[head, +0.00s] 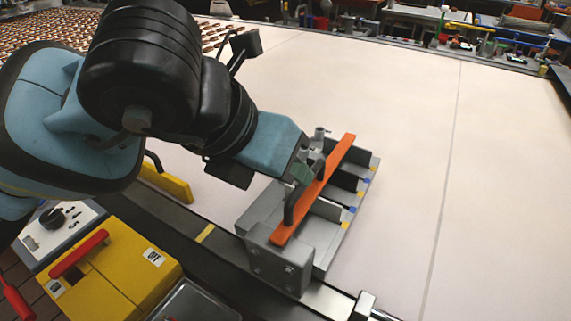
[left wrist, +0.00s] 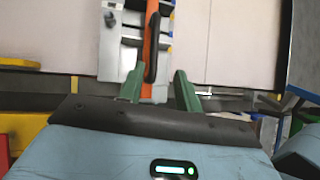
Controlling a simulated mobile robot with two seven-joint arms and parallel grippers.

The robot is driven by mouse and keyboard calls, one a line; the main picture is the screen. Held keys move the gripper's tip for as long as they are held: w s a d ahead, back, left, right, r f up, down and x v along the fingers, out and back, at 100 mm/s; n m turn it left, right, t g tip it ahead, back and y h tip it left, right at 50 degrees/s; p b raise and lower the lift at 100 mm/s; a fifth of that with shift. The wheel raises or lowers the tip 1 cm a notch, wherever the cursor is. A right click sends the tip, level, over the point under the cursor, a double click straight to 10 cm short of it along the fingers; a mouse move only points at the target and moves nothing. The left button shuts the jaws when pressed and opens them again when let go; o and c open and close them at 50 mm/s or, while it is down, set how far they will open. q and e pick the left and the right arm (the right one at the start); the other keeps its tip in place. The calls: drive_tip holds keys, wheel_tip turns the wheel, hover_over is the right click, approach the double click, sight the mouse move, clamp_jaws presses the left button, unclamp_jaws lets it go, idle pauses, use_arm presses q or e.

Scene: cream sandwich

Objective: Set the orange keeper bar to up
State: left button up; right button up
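The orange keeper bar (head: 328,172) lies along the top of a grey divided fixture (head: 325,233), across its compartments. A black handle (head: 290,207) stands on the bar. In the left wrist view the bar (left wrist: 147,88) and its black handle (left wrist: 153,48) appear ahead of the fingers. Whether a finger touches the handle is unclear. My right gripper is in neither view.
A yellow bar (head: 166,184) with a black handle is at the left, partly behind my arm. A yellow box (head: 115,270) with a red handle stands at lower left. The pale belt surface (head: 500,200) right of the fixture is clear.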

use_arm(q)
drive_tip(key=v, duration=0.7)
idle(0.3)
